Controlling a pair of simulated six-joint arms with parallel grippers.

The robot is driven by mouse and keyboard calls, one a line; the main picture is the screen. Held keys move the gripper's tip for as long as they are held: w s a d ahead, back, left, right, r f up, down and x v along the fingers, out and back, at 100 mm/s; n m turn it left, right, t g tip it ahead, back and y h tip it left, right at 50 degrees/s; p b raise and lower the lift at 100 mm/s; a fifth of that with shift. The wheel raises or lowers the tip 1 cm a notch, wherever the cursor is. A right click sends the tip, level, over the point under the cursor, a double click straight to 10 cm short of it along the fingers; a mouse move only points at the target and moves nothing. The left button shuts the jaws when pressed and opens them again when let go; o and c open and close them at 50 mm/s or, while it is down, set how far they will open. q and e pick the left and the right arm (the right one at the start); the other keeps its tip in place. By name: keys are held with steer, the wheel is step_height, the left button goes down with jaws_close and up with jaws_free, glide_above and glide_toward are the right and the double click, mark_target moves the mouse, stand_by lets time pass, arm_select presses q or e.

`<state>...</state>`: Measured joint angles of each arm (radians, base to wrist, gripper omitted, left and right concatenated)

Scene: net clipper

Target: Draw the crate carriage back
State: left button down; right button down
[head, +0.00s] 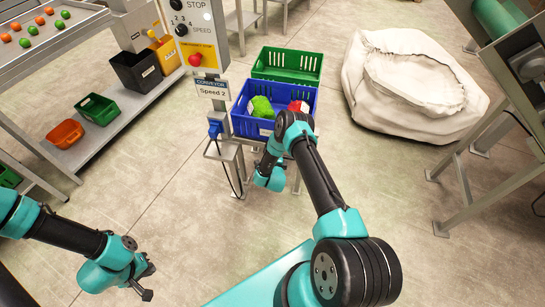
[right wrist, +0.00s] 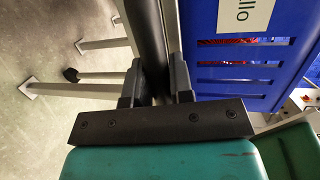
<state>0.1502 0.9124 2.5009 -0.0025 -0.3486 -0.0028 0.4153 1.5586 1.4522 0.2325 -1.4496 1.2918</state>
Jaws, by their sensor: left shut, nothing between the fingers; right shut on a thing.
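The blue crate (head: 243,113) stands on a grey stand, with a green net bag (head: 262,107) and a red net bag (head: 297,106) in it. The right wrist view shows its slotted blue wall (right wrist: 228,88) close to the right. My right gripper (right wrist: 157,88) is shut on a dark bar (right wrist: 148,35) beside this wall, likely the carriage's handle. In the head view my right arm hides that grip and part of the crate front. My left gripper (head: 147,284) is shut and empty over the floor at lower left, far from the crate.
A green crate (head: 287,66) is behind the blue one. A control post (head: 212,100) marked "Speed 2" stands left of it. A large white sack (head: 410,80) is at right. A shelf with bins (head: 100,108) is at left. Open floor lies in front.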

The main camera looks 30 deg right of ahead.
steer(key=shift+w+a, duration=0.1)
steer(key=shift+w, duration=0.1)
steer(key=c, duration=1)
jaws_free()
steer(key=v, duration=1.7)
steer(key=shift+s+a, duration=0.15)
steer(key=shift+s, duration=0.05)
